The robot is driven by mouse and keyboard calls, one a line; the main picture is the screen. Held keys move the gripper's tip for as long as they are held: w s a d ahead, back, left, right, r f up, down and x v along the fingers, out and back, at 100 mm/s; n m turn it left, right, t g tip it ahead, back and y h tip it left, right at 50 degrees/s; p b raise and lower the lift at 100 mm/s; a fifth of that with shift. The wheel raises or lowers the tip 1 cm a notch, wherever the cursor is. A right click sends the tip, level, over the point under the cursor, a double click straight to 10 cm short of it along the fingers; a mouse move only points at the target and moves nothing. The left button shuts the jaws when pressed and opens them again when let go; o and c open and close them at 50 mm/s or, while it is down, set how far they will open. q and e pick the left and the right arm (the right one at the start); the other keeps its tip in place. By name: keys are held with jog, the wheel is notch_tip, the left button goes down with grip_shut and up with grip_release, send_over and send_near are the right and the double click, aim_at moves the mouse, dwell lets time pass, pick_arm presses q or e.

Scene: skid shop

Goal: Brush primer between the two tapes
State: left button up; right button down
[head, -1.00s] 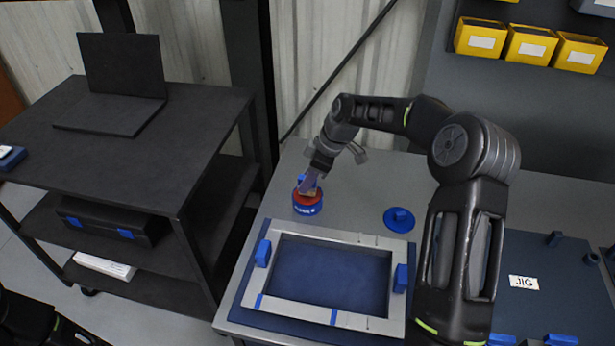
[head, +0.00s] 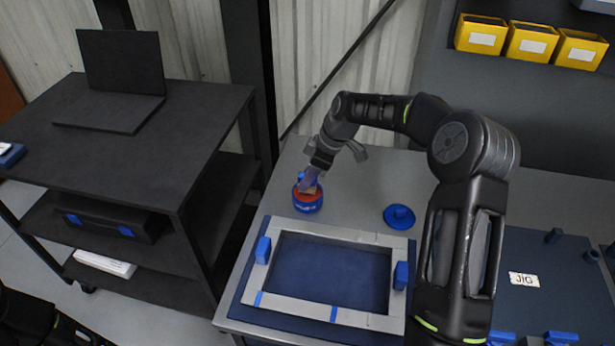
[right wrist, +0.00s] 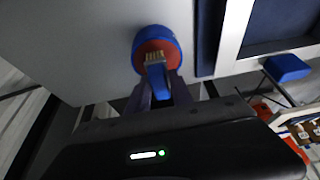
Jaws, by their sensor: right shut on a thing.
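My right gripper (head: 311,177) is shut on a brush. The brush's blue handle (right wrist: 159,82) and pale bristles (right wrist: 155,58) show in the right wrist view. The bristles are over the red-rimmed mouth of a blue primer can (head: 307,206), which also shows in the right wrist view (right wrist: 170,35); I cannot tell how deep they reach. A light grey rectangular frame (head: 318,236) lies in front of the can. Two blue tapes, a left tape (head: 258,299) and a right tape (head: 334,315), cross its front rail. My left gripper is not in view.
A blue lid (head: 399,217) lies right of the can. Blue clamps (head: 263,251) (head: 401,275) sit on the frame's sides. A jig board (head: 550,260) is at the right. A dark cart (head: 150,140) with a laptop (head: 120,75) stands at the left.

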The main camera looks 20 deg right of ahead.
aim_at(299, 174)
jog(key=shift+f+b, duration=0.5)
dwell(1.8)
jog(key=shift+r, duration=0.15)
jog(key=shift+r+p, duration=1.9)
jog(key=shift+r, duration=1.6)
